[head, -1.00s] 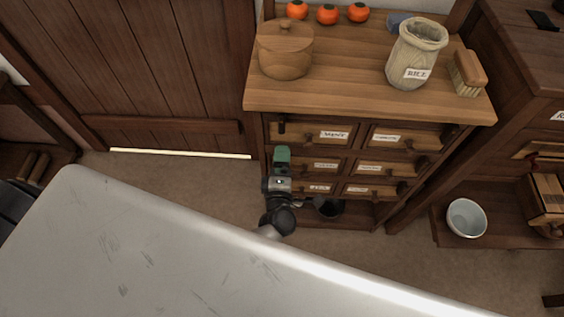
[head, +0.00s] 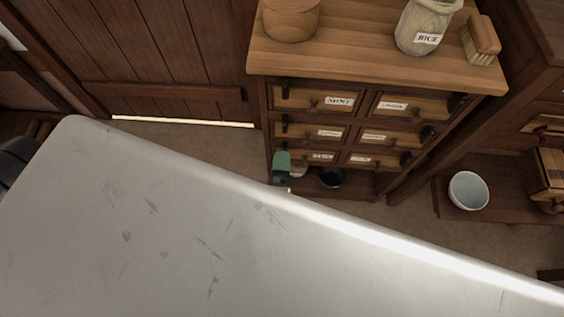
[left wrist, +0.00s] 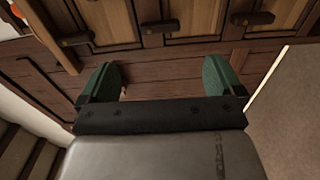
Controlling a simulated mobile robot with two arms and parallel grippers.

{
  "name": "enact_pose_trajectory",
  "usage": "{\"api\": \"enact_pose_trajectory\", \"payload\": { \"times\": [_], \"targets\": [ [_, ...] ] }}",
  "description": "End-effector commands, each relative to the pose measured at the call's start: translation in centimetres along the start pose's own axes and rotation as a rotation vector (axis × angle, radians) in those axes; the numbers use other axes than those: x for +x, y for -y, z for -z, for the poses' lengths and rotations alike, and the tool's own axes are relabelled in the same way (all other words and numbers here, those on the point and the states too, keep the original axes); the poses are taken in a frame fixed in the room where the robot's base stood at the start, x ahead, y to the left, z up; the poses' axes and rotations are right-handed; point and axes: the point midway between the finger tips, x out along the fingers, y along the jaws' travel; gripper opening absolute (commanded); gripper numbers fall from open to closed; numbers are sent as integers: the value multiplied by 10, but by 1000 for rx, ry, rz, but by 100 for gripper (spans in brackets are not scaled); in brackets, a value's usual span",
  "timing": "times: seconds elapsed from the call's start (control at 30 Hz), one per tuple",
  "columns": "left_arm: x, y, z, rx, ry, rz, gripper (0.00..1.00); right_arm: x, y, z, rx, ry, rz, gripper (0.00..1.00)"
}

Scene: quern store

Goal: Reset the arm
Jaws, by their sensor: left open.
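My left gripper (head: 281,168) shows in the head view as a small green shape in front of the lower left of the drawer cabinet (head: 258,110). The rest of that arm is hidden behind the pale scratched surface in the foreground. In the left wrist view my left gripper (left wrist: 161,80) has its two green fingers spread wide apart, with nothing between them. Dark wood of the cabinet's lower part lies beyond the fingers. My right gripper is not in view.
Drawers with dark handles (left wrist: 161,26) are close beyond the fingers. A dark pot (head: 331,178) is on the bottom shelf. A white bowl (head: 468,190) sits right. Floor (head: 200,145) is clear left of the cabinet.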

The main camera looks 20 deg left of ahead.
Motion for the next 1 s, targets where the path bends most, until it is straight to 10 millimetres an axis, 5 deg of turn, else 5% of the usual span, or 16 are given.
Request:
{"api": "enact_pose_trajectory", "payload": {
  "times": [0.37,0.47,0.63,0.73,0.9,1.0],
  "targets": [
    [0,2,0,9,7,4,96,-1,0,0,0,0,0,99],
    [-3,18,-5,103,74,39,96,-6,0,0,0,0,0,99],
    [-34,104,-10,538,396,214,96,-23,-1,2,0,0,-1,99],
    [-70,168,9,842,642,353,96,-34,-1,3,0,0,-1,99],
    [-141,248,77,1251,1033,580,96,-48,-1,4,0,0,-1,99],
    [-178,273,121,1412,1225,693,96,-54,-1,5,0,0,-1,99]
  ]
}}
